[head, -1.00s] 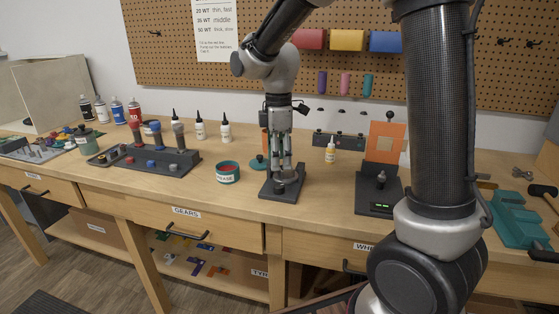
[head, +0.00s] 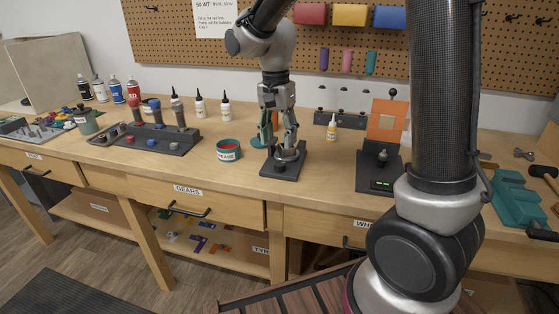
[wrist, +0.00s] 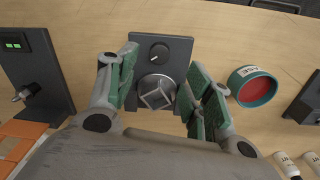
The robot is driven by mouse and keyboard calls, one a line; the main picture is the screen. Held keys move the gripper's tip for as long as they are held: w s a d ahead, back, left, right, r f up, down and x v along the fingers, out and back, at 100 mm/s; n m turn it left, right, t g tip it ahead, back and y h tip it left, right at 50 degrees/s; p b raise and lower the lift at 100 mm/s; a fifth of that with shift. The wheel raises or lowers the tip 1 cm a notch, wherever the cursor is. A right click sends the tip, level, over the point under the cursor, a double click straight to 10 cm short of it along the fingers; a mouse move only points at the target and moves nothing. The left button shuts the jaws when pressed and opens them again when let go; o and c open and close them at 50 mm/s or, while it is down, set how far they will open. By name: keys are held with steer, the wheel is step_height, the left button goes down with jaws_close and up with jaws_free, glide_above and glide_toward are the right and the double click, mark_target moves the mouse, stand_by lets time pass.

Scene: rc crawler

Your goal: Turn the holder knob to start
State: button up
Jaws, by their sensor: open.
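The holder is a dark rectangular base (head: 283,171) on the bench, which also shows in the wrist view (wrist: 178,44). A round black knob (wrist: 159,52) with a white pointer line sits at the base's front end. Behind it stands a round grey cup (wrist: 157,88) with a squarish metal piece tilted in it. My gripper (head: 283,148) is over the holder. In the wrist view my gripper (wrist: 160,85) is open, with its green-padded fingers apart on either side of the cup; the knob lies clear of them. I cannot tell whether a finger touches the cup.
A teal-and-red grease tin (head: 228,150) stands close left of the holder. A dark stand with an orange panel (head: 386,121) is to the right, and a small yellow-labelled bottle (head: 332,130) behind. A tool rack (head: 155,140) stands farther left. The bench front is mostly clear.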

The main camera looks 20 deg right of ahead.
mark_target(280, 163)
steer(key=shift+f+m, duration=0.1)
steer(key=shift+m, duration=0.8)
steer(key=shift+f, duration=0.35)
steer(key=f, duration=0.7)
steer(key=shift+s+d, duration=0.15)
steer(key=shift+s, duration=0.05)
steer(key=c, duration=1.1)
